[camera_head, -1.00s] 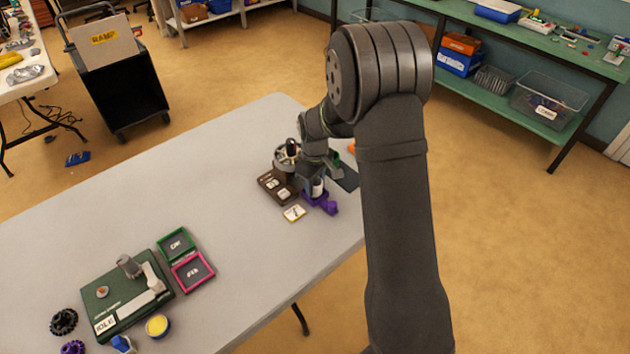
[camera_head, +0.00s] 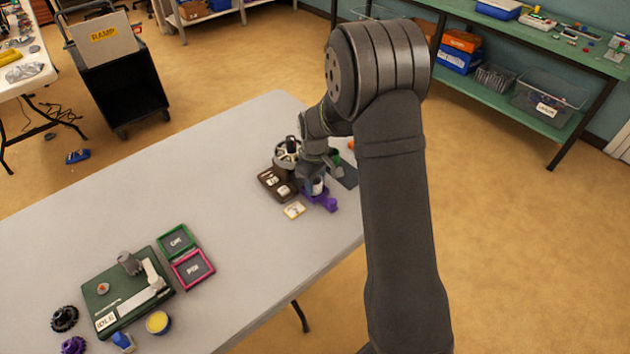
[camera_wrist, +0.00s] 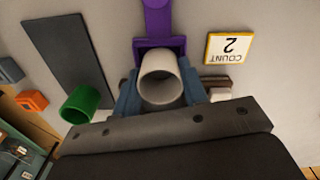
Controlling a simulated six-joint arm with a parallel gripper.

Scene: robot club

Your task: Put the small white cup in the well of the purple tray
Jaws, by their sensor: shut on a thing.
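The small white cup (camera_wrist: 158,68) is between the blue fingers of my gripper (camera_wrist: 160,95) in the wrist view, with its open mouth facing the camera. My gripper is shut on it. The purple tray (camera_wrist: 157,20) shows just beyond the cup, with its handle pointing to the top of the picture. The cup overlaps the tray's square well, and I cannot tell whether it touches the well floor. In the head view the cup (camera_head: 317,186) is below my gripper (camera_head: 315,180), at the purple tray (camera_head: 330,203) near the table's right edge.
A "COUNT 2" card (camera_wrist: 230,48) lies right of the tray in the wrist view. A dark mat (camera_wrist: 68,60), a green cup (camera_wrist: 80,104) and an orange block (camera_wrist: 31,100) are on the left. A brown tray (camera_head: 270,185) stands close by. The table's middle (camera_head: 190,185) is clear.

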